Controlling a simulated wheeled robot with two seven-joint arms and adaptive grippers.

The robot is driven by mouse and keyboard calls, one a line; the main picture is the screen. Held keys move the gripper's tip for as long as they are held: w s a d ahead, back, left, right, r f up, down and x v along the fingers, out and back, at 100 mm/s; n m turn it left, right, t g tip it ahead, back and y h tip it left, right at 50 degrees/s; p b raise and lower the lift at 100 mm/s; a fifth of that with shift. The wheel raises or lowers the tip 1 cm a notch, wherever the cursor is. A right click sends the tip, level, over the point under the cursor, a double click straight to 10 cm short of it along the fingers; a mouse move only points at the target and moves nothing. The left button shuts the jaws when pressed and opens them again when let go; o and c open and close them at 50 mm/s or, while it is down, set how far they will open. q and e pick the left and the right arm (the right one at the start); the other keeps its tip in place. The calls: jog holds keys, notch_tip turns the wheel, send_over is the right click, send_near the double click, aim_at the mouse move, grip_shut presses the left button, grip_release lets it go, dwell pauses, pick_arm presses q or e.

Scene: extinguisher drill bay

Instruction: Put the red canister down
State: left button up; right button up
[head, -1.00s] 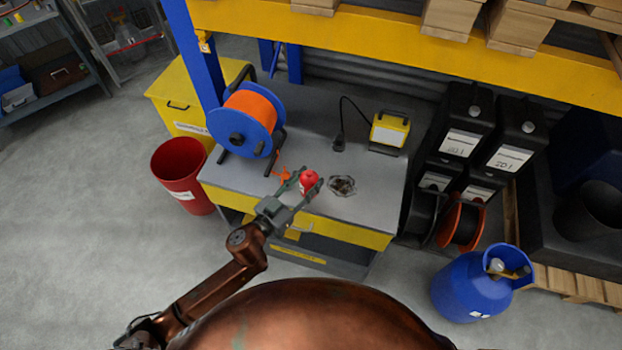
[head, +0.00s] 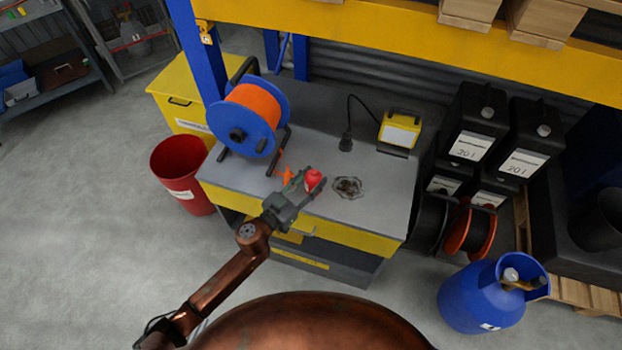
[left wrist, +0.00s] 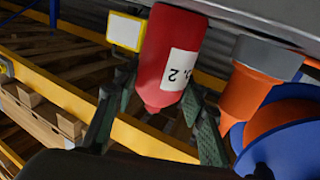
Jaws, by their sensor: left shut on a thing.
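The red canister (head: 313,180) is between the fingers of my left gripper (head: 306,188), over the front part of the grey workbench (head: 375,212). The left wrist view, tipped over, shows the canister (left wrist: 168,65) with a white label bearing a "2". My left gripper's fingers (left wrist: 155,108) lie on both sides of it, shut on it. The canister's far end is close to the bench surface (left wrist: 265,12); I cannot tell whether it touches. My right gripper is not in view.
An orange object (head: 285,174) stands just left of the canister. A shallow dish (head: 348,188) lies right of it. An orange-and-blue cable reel (head: 250,112) and a yellow lamp (head: 400,130) stand behind. A red bin (head: 182,165) is left of the bench.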

pick_arm(q)
jog(key=o, duration=1.1)
jog(key=shift+f, duration=0.1)
jog(key=v, duration=0.6)
jog(key=p+v, duration=0.1)
jog(key=v, duration=0.5)
jog(key=shift+r, duration=0.2)
